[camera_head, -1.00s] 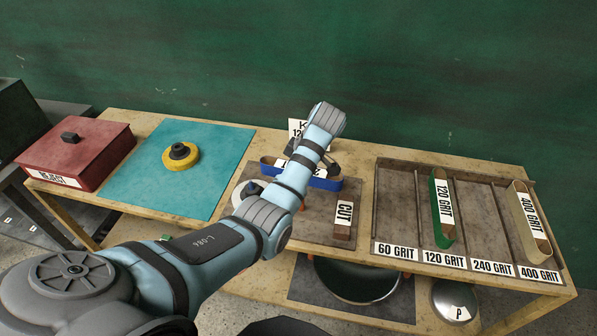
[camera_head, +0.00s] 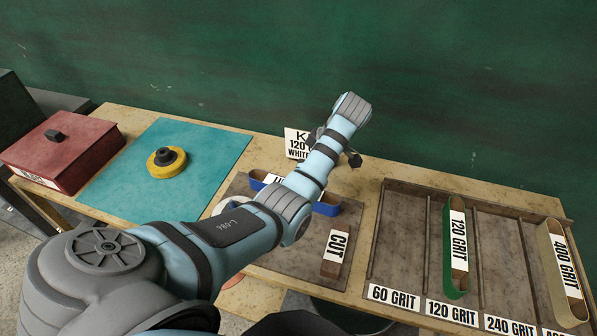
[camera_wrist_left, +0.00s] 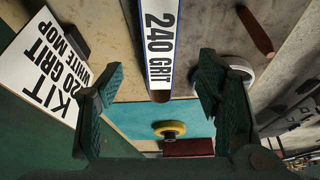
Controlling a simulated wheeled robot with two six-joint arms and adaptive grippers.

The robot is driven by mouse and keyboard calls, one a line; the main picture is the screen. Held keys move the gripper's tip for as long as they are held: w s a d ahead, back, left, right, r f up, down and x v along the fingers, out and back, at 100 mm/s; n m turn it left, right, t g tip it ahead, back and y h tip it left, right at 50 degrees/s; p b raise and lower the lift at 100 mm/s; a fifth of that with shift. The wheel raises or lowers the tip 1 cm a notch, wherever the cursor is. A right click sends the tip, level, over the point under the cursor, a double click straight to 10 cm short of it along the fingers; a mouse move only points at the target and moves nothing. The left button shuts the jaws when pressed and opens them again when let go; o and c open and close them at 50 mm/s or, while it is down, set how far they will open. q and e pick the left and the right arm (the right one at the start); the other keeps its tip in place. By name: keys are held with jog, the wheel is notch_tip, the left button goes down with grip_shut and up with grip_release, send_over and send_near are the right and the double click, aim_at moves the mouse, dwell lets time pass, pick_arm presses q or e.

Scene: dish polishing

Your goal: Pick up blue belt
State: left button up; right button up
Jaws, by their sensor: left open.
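The blue belt (camera_head: 327,208) lies on the brown mat in the middle of the table, partly hidden behind my left arm in the head view. In the left wrist view the blue belt (camera_wrist_left: 160,45) shows its white 240 GRIT label, and its near end appears between the two fingers. My left gripper (camera_wrist_left: 160,80) is open, with one finger on each side of the belt in that picture. I cannot tell whether a finger touches it. In the head view the gripper is mostly hidden behind the wrist. My right gripper is not in view.
A kit card (camera_head: 297,143) stands behind the belt. The CUT block (camera_head: 335,254) is in front of it. A rack (camera_head: 405,245) at right holds a green belt (camera_head: 456,247) and a cream belt (camera_head: 562,270). A yellow disc (camera_head: 167,163) lies on the teal mat; a red box (camera_head: 68,150) is at left.

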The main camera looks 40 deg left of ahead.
pick_arm(q)
jog(key=f, duration=0.2)
jog(key=s+a+f+b, duration=0.1)
jog(key=shift+s+a+f+b, duration=0.15)
jog(key=shift+s+f+b, duration=0.05)
jog(key=shift+f+b, duration=0.15)
jog(key=shift+s+a+f+p, duration=0.1)
jog(key=shift+s+a+p, duration=0.2)
jog(key=shift+s+p, duration=0.15)
jog(key=a+f, duration=0.1)
jog(key=f, duration=0.1)
jog(key=w+f, duration=0.1)
jog(key=a+f, duration=0.1)
jog(key=f, duration=0.1)
jog(key=shift+w+a+f, duration=0.25)
jog(key=shift+a+f, duration=0.05)
jog(key=shift+f, duration=0.05)
jog(key=shift+s+r, duration=0.15)
jog(key=shift+s, duration=0.1)
jog(key=shift+c, duration=0.6)
jog(key=c, duration=1.3)
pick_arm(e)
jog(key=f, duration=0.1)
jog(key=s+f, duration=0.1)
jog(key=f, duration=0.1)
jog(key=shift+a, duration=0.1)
